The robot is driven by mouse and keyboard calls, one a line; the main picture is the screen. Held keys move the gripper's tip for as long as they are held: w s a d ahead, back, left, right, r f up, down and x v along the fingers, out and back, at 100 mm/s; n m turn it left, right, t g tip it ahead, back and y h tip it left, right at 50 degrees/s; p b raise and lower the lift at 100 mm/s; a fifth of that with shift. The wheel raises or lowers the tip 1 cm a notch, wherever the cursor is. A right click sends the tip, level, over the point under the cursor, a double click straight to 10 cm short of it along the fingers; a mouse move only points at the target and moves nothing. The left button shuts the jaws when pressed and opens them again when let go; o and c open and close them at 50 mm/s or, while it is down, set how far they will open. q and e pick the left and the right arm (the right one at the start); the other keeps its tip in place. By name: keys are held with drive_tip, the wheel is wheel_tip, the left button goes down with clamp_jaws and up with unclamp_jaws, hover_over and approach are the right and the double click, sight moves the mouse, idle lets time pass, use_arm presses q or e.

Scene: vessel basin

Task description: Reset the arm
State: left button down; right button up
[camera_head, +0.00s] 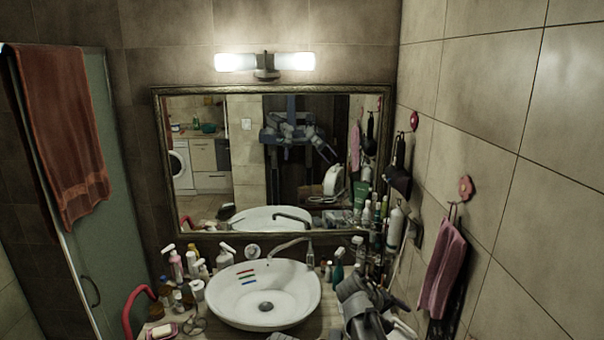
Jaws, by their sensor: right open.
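My right gripper (351,287) is at the lower right, in front of the counter and just right of the white basin (218,298). Its jaws are open, and I see nothing held between them. My left gripper does not show directly. The mirror (245,150) shows a small reflection of my body and arms.
Bottles crowd the counter left of the basin, including a pink-white spray bottle (176,265). More bottles stand at the right near a green bottle (338,271). A pink towel (442,268) hangs on the right wall. A red towel (65,130) hangs over the glass panel.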

drive_tip(key=s+a+f+m+g+y, duration=0.1)
drive_tip(key=s+a+f+g+y, duration=0.2)
drive_tip(key=s, duration=0.6)
drive_tip(key=s+a+f+m+y, duration=0.1)
drive_tip(key=s+a+f+y, duration=0.2)
drive_tip(key=s+a+y, duration=0.45)
drive_tip(key=s+a+f+n+h+b, duration=0.1)
drive_tip(key=s+a+f+b, duration=0.1)
drive_tip(key=f+b, duration=0.4)
drive_tip(key=s+a+f+n+h+b, duration=0.1)
drive_tip(key=s+a+f+b, duration=0.2)
drive_tip(key=f+b, duration=0.4)
drive_tip(key=s+a+f+n+g+h+b, duration=0.1)
drive_tip(key=s+a+f+b, duration=0.1)
drive_tip(key=a+f+b, duration=0.2)
wheel_tip(320, 180, down, 3)
drive_tip(key=b, duration=0.3)
drive_tip(key=shift+s+a+n+h, duration=0.25)
drive_tip(key=shift+n+h, duration=0.05)
drive_tip(key=shift+h, duration=0.05)
drive_tip(key=shift+f, duration=0.1)
